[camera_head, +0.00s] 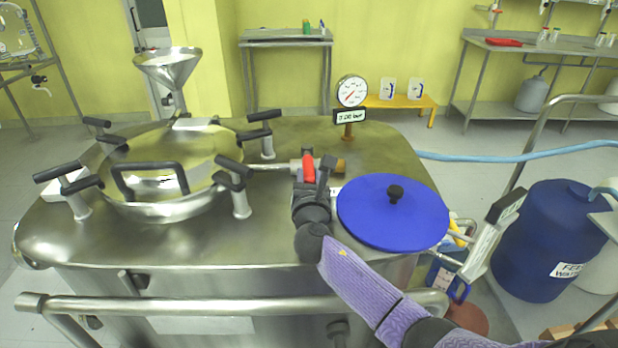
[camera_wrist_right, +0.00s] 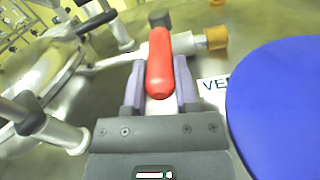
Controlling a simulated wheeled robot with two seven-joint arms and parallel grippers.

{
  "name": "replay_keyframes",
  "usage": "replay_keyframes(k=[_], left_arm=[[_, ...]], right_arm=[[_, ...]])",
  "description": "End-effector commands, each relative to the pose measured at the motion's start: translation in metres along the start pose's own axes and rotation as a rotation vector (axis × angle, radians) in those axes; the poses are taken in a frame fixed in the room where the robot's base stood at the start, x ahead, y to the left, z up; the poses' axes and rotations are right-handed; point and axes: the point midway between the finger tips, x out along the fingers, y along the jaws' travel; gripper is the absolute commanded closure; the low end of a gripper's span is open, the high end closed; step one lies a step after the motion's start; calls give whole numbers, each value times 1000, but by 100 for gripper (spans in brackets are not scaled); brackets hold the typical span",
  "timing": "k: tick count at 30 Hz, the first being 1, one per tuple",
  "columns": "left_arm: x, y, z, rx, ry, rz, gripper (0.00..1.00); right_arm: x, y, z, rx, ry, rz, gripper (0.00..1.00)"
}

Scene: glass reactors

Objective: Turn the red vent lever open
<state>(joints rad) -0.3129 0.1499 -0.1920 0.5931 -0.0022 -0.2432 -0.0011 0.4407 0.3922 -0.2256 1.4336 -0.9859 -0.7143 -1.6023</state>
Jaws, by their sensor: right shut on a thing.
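The red vent lever (camera_head: 308,167) sits on a metal pipe fitting on top of the steel vessel (camera_head: 290,228). In the right wrist view the red lever (camera_wrist_right: 160,64) points toward the camera, between the two purple-grey fingers. My right gripper (camera_head: 312,182) is at the lever and shut on it; in the wrist view the gripper (camera_wrist_right: 160,88) has one finger on each side of the lever. A brass end piece (camera_wrist_right: 216,38) shows at the right end of the pipe. A label beginning "VE" lies beside the lever, partly cut off by the blue lid. My left gripper is not in view.
A blue round lid (camera_head: 390,215) with a black knob lies close right of the gripper. A dial gauge (camera_head: 352,92) stands behind. The round hatch (camera_head: 165,165) with black-handled clamps is at left. A steel rail (camera_head: 200,305) runs along the front.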

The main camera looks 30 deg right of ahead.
Motion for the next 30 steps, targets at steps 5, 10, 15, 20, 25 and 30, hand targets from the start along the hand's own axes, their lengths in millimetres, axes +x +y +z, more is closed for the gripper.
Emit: replay_keyframes(k=[5, 10, 15, 20, 25, 30], left_arm=[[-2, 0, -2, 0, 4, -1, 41], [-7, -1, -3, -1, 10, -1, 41], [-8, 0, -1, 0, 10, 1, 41], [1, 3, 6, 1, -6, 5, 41], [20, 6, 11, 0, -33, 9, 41], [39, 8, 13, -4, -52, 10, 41]], right_arm=[[0, -3, 0, -3, 5, 14, 100], [0, -11, 2, -5, 16, 82, 100], [2, -24, 2, -8, 35, 200, 100], [6, -37, 0, -8, 56, 325, 100], [11, -49, -1, -7, 76, 444, 100], [16, -58, 0, -4, 91, 537, 100]])
